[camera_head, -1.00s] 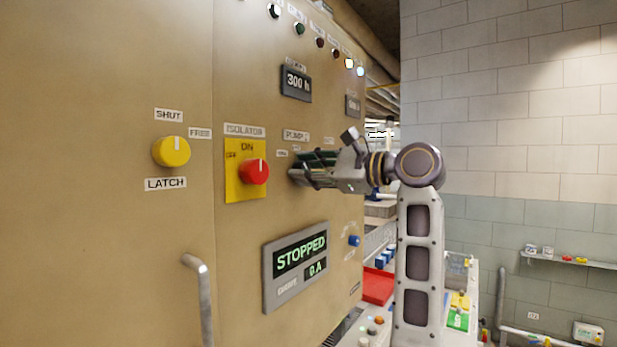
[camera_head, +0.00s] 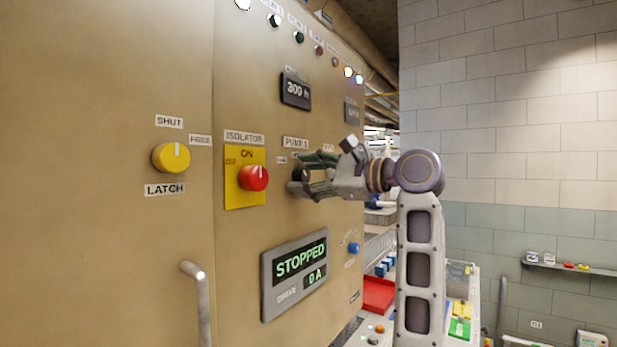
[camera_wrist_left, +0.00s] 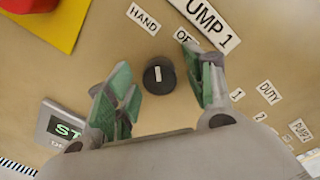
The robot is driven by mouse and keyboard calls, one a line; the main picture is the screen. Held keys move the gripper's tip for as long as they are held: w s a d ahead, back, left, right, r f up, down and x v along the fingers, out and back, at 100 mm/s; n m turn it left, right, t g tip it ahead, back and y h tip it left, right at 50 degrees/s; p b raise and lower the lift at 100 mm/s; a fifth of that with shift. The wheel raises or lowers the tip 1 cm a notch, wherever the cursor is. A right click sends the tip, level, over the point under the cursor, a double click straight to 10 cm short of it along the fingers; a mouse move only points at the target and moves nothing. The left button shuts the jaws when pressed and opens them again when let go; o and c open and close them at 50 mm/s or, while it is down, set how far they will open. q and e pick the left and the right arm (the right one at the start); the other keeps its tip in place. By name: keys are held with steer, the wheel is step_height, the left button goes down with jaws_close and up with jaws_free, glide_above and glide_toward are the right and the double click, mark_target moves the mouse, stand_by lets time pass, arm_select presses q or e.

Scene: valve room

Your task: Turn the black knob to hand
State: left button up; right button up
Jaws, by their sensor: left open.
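The black knob (camera_wrist_left: 158,75) is on the tan panel under the PUMP 1 label, with HAND and OFF labels beside it. Its white mark runs nearly upright in the left wrist view, between the directions of those two labels. My left gripper (camera_wrist_left: 165,95) is open, its green-padded fingers spread on either side of the knob, with gaps showing between pads and knob. In the head view my left gripper (camera_head: 308,176) is close to the panel, right of the red isolator knob, and largely hides the black knob. My right gripper is not in view.
The red isolator knob (camera_head: 253,178) on its yellow plate is close left of the gripper. A yellow latch knob (camera_head: 171,158) is farther left. The STOPPED display (camera_head: 295,272) and a blue button (camera_head: 353,248) are below. A metal handle (camera_head: 196,300) juts out at lower left.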

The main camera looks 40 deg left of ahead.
arm_select(q)
steer(key=w+d, duration=0.1)
steer(key=d, duration=1.1)
steer(key=shift+w, duration=0.3)
stand_by(0.6)
